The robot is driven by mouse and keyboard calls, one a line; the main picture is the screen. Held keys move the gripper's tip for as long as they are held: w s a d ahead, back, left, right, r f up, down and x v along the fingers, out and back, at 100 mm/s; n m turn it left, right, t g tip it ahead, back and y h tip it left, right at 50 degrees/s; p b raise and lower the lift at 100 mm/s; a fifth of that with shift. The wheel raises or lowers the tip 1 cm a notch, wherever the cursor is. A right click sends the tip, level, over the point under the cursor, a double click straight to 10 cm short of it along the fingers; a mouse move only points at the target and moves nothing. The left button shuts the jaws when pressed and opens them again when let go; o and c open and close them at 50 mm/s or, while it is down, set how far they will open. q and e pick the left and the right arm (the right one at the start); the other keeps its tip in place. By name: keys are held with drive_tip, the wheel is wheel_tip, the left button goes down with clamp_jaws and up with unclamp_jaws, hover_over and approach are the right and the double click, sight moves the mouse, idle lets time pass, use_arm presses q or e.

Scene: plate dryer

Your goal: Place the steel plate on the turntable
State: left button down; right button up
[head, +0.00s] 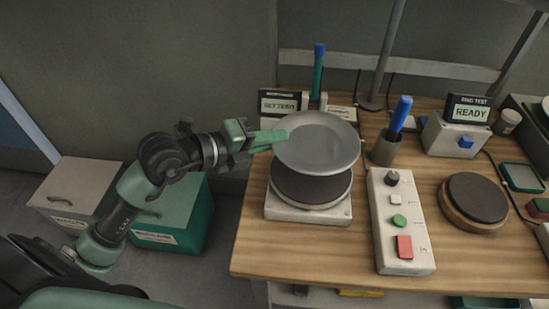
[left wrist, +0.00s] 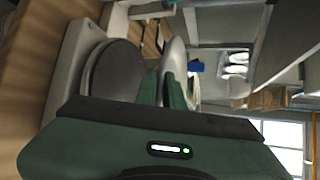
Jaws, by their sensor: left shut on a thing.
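The steel plate (head: 318,145) is a round, shallow grey dish. My left gripper (head: 278,138) is shut on its left rim and holds it above the turntable. The turntable (head: 311,186) has a dark round top on a white square base. The plate hides the far part of the turntable in the head view. In the left wrist view, the green fingers of my left gripper (left wrist: 165,88) grip the plate (left wrist: 178,62), seen edge-on, apart from the dark turntable top (left wrist: 113,70). My right gripper is not in view.
A white control box (head: 400,222) with buttons stands right of the turntable. A cup with a blue-handled tool (head: 386,148) stands behind it. A dark round pad on wood (head: 474,200) lies farther right. A display (head: 283,103) stands behind the plate. Bins (head: 175,215) stand on the floor at left.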

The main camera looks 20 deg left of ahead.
sight(273, 168)
use_arm(q)
drive_tip(key=shift+f, duration=2.8)
drive_tip(key=c, duration=1.8)
unclamp_jaws()
drive_tip(key=shift+f, duration=0.2)
drive_tip(key=shift+s, duration=0.1)
drive_tip(key=b+v, duration=0.2)
drive_tip(key=v, duration=1)
